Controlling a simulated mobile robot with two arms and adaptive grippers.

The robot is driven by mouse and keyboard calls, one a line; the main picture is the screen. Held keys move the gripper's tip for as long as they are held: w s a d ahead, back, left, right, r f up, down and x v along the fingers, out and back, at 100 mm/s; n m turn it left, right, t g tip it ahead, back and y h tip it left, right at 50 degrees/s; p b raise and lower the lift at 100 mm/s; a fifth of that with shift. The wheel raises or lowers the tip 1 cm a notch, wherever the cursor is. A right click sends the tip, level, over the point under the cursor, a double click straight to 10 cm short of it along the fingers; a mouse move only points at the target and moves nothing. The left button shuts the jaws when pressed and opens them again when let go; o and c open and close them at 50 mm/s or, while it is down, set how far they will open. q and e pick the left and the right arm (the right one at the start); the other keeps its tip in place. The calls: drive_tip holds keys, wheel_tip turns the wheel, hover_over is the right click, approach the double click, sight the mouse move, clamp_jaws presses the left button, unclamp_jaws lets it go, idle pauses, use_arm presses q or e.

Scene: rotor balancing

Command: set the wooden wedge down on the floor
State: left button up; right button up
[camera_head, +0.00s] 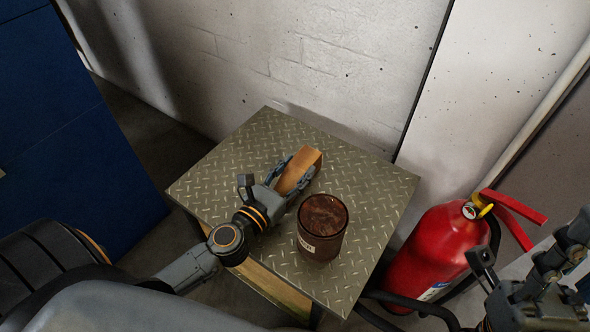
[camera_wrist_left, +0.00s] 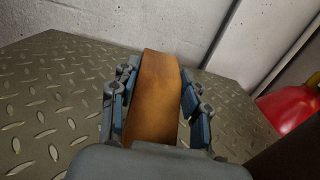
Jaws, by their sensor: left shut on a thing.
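The wooden wedge (camera_head: 299,170) is an orange-brown block in the head view, over the tread-plate top of a small table. My left gripper (camera_head: 296,174) is shut on it, with fingers along its two long sides. In the left wrist view the wedge (camera_wrist_left: 154,95) stands between the finger pads of my left gripper (camera_wrist_left: 155,100). I cannot tell whether the wedge touches the plate. My right gripper (camera_head: 515,290) shows partly at the lower right edge of the head view, near the fire extinguisher; its fingertips are not clear. The floor (camera_head: 150,135) shows dark at the left, behind the table.
The table (camera_head: 370,195) stands close to the white wall. A brown jar (camera_head: 322,228) stands on it, just right of my left gripper. A red fire extinguisher (camera_head: 435,250) with a black hose stands right of the table. A blue cabinet (camera_head: 80,130) is at the left.

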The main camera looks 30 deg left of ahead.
use_arm(q)
drive_tip(key=shift+f, duration=0.1)
drive_tip(key=o, duration=1.2)
drive_tip(key=shift+o, duration=0.2)
